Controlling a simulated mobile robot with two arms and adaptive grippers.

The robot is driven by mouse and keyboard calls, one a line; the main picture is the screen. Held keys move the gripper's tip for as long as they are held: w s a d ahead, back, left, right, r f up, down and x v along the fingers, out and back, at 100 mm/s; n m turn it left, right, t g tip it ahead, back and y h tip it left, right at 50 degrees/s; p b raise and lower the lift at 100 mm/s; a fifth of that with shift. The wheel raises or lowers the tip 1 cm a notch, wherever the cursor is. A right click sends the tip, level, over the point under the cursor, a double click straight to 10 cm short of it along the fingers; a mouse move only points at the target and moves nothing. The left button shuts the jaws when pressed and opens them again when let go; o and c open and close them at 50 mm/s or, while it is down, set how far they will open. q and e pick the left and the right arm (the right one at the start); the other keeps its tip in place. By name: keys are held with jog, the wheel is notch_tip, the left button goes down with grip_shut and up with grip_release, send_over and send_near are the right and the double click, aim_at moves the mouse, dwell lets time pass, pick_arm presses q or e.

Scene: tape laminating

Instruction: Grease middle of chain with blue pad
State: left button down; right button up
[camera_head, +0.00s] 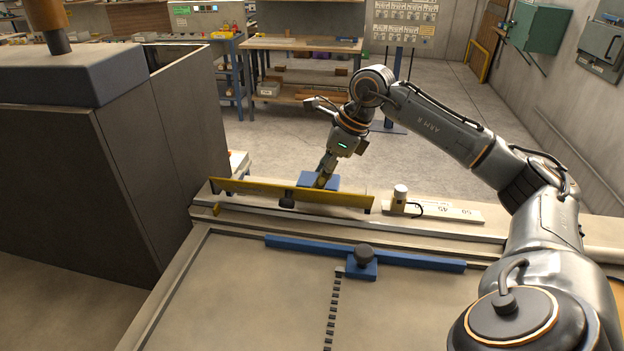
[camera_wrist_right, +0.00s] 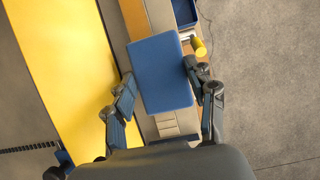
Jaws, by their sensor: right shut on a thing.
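The blue pad (camera_head: 305,179) is at the far edge of the bench in the head view, behind a yellow bar that partly hides it. In the right wrist view the blue pad (camera_wrist_right: 163,73) shows as a flat rounded rectangle between the fingers. My right gripper (camera_head: 323,178) points down and is shut on the blue pad; its fingers also show in the right wrist view (camera_wrist_right: 165,92). The dark chain (camera_head: 332,312) runs down the pale bench top, its far end at a blue knobbed block. The pad is apart from the chain. My left gripper is out of view.
The yellow bar (camera_head: 240,188) stands between pad and chain. A blue rail (camera_head: 420,260) with a black knob (camera_head: 363,251) crosses the bench top. A white cylinder (camera_head: 400,193) stands right of the yellow bar. A large dark cabinet (camera_head: 80,180) fills the left.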

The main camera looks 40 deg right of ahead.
aim_at(301, 178)
jog(key=shift+s+d+f+b, duration=0.1)
jog(key=shift+s+d+b, duration=0.2)
jog(key=shift+s+d, duration=0.25)
jog(key=shift+w+a+r+p, duration=0.35)
jog(key=shift+w+a+p, duration=0.25)
jog(key=shift+p, duration=0.45)
jog(key=shift+w+a+f+p, duration=0.2)
jog(key=shift+w+a+p, duration=0.4)
jog(key=shift+w, duration=0.2)
jog(key=shift+w+a+r+p, duration=0.15)
jog(key=shift+w+a+p, duration=0.4)
jog(key=shift+w+p, duration=0.05)
jog(key=shift+w+a+p, duration=0.3)
jog(key=shift+w+a, duration=0.3)
jog(key=shift+w, duration=0.2)
jog(key=shift+w+a+p, duration=0.4)
jog(key=shift+w+a, duration=0.1)
jog(key=shift+w, duration=0.05)
jog(key=shift+w+a+f, duration=0.25)
jog(key=shift+w+a, duration=0.35)
jog(key=shift+w, duration=0.15)
